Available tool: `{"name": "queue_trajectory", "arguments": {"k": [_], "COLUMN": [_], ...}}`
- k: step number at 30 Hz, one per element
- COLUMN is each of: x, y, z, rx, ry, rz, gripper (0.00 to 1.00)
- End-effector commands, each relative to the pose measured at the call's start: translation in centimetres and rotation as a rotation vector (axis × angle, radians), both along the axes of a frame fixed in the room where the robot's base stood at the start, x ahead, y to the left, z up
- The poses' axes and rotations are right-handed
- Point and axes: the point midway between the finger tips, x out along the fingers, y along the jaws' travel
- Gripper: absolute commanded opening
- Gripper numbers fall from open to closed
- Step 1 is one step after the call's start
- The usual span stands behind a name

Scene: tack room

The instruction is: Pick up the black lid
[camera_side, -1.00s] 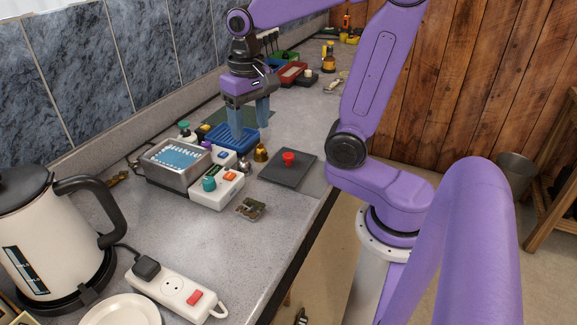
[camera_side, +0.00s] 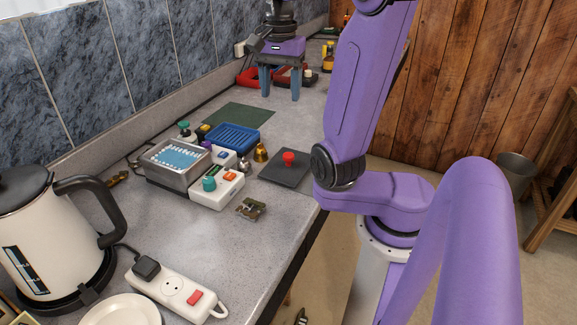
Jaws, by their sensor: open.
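A flat, dark, square lid-like plate with a red knob (camera_side: 299,176) lies on the counter near its right edge, right of the small brass bell; it is the thing that best fits the black lid. The kettle at the left also has a black top (camera_side: 22,184). My gripper (camera_side: 280,84) is open and empty at the back of the counter, its two fingers apart and pointing down in front of the red trays. It is well away from the dark plate, farther back. The arm hides part of the counter's right edge.
A blue ribbed tray (camera_side: 232,138), a green mat (camera_side: 237,117), a metal bath (camera_side: 176,163), a white control box (camera_side: 218,187) and a brass bell (camera_side: 260,153) crowd the counter's middle. A power strip (camera_side: 176,291) lies in front.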

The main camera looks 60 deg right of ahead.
Motion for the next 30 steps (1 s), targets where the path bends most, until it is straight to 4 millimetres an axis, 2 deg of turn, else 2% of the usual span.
{"name": "queue_trajectory", "arguments": {"k": [7, 11, 24, 30], "x": [-1.4, -1.6, -1.6, -1.6], "y": [-0.8, -0.9, -0.8, -0.9], "z": [0.6, -0.1, -8.0, -10.7], "rx": [0.001, 0.003, 0.005, 0.004], "ry": [0.001, 0.004, 0.007, 0.006], "rz": [-0.136, -0.15, -0.147, -0.147], "gripper": [0.61, 0.61, 0.61, 0.61]}}
